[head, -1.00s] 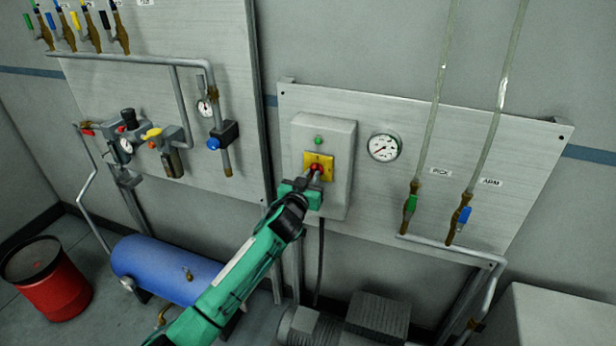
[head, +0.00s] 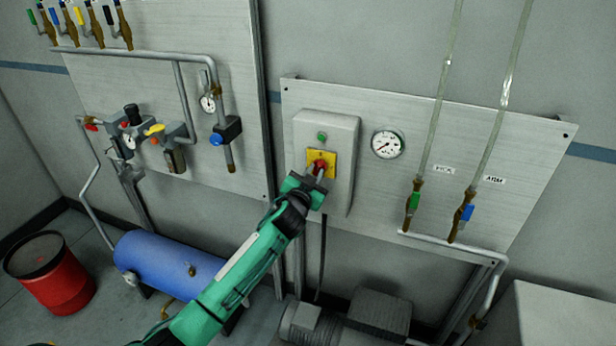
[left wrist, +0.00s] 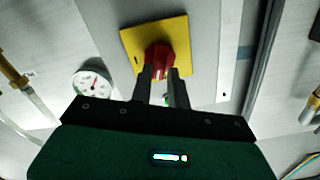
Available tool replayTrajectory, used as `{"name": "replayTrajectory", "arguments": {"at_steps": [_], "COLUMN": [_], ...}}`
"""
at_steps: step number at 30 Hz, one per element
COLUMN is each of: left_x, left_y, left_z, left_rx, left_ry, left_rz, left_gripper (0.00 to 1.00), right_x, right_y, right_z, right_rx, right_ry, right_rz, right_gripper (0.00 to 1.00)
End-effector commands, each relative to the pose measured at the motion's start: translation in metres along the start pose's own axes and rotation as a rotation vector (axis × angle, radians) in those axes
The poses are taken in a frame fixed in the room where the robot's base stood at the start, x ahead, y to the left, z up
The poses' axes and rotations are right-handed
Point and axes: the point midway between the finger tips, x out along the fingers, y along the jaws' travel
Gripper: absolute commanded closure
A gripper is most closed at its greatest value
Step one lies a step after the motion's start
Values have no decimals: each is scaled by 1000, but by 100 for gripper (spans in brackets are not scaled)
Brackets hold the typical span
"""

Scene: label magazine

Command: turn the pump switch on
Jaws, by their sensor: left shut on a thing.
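The pump switch is a red knob (head: 319,166) on a yellow plate (head: 328,158), on the front of a grey box (head: 341,131). My left gripper (head: 318,172) reaches up to it from below and is shut on the red knob. In the left wrist view the red knob (left wrist: 159,56) sits between the dark fingers (left wrist: 160,75), in front of the yellow plate (left wrist: 130,42). The fingers hide part of the knob, so I cannot tell its exact angle. A small green lamp (head: 322,136) is above the plate. My right gripper is not in view.
A pressure gauge (head: 387,144) is right of the box. Two clear tubes with a green-handled valve (head: 413,200) and a blue-handled valve (head: 465,213) stand farther right. A blue tank (head: 165,265), a red bin (head: 55,280) and a motor (head: 312,325) are below.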

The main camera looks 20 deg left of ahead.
Motion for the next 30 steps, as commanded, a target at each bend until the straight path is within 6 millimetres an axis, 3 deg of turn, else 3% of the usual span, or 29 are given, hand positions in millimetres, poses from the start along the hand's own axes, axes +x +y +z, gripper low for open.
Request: {"name": "replayTrajectory", "arguments": {"at_steps": [1, 30], "left_x": [2, 3], "left_y": [-15, -10], "left_z": [5, 4], "left_rx": [53, 951], "left_ry": [-15, -19], "left_rz": [-24, -21], "left_gripper": [100, 100], "right_x": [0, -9], "right_y": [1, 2], "right_z": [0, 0], "right_rx": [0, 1], "right_ry": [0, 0], "right_rz": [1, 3], "right_gripper": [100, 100]}}
